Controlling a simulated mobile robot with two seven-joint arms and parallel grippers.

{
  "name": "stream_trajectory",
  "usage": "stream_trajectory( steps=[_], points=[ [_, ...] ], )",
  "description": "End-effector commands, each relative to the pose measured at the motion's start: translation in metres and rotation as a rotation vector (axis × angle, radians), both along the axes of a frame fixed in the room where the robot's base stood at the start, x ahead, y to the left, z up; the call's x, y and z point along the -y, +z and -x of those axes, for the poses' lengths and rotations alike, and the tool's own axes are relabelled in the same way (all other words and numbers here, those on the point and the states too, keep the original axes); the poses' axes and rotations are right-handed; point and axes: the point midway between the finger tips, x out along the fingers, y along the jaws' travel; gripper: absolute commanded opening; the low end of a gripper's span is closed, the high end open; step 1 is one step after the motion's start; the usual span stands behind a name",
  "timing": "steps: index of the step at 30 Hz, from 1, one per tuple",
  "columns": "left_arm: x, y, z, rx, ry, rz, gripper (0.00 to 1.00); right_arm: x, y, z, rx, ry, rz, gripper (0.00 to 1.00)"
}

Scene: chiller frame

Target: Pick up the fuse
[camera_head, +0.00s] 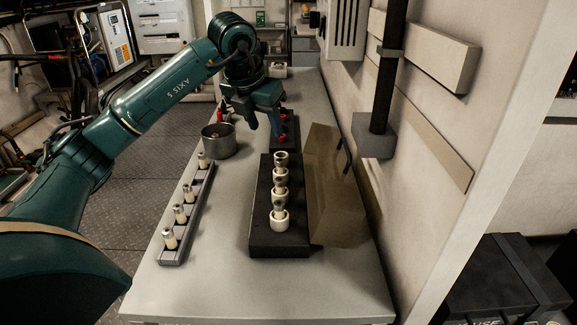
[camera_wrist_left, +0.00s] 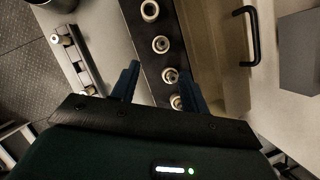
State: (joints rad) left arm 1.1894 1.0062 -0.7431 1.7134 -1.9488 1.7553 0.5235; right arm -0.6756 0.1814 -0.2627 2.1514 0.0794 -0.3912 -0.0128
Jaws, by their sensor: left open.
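Several pale fuses with metal caps stand in a narrow grey rack (camera_head: 187,213) on the left of the bench; the nearest fuse (camera_head: 170,239) is at its front end. A black block (camera_head: 278,245) to the right holds a row of white ring sockets (camera_head: 280,221), some with metal-topped pieces in them. My left gripper (camera_head: 263,122) is open over the far part of the bench, beyond most of the sockets. In the left wrist view its fingers (camera_wrist_left: 157,88) are spread, with the black block and sockets (camera_wrist_left: 161,45) seen between and beyond them. Nothing shows between the fingers as held.
A metal pot (camera_head: 219,141) stands behind the rack. A dark block with red parts (camera_head: 285,133) lies beneath the gripper. A tan open cover (camera_head: 336,190) with a black handle stands right of the black block, near the wall. The bench front is clear.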

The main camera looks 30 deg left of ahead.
Motion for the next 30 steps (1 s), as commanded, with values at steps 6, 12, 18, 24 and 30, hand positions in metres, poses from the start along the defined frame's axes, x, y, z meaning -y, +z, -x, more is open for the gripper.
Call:
stream_trajectory(
  steps=[6,12,18,24,30],
  points=[
    [0.001,-0.041,-0.016,-0.008,-0.003,0.003,0.45,-0.002,0.002,0.002,-0.003,0.003,0.000,0.60],
    [0.002,-0.063,-0.026,-0.003,-0.005,0.004,0.45,-0.001,0.001,0.002,-0.006,0.004,0.005,0.60],
    [0.003,-0.077,-0.034,-0.006,-0.006,0.005,0.45,0.000,0.000,0.003,-0.013,0.002,0.012,0.60],
    [0.003,-0.104,-0.047,-0.006,-0.005,0.005,0.45,0.002,0.005,0.002,-0.008,0.000,0.023,0.60],
    [0.003,-0.113,-0.051,-0.002,-0.007,0.004,0.45,0.002,0.005,0.001,-0.006,0.001,0.025,0.60]
  ],
)
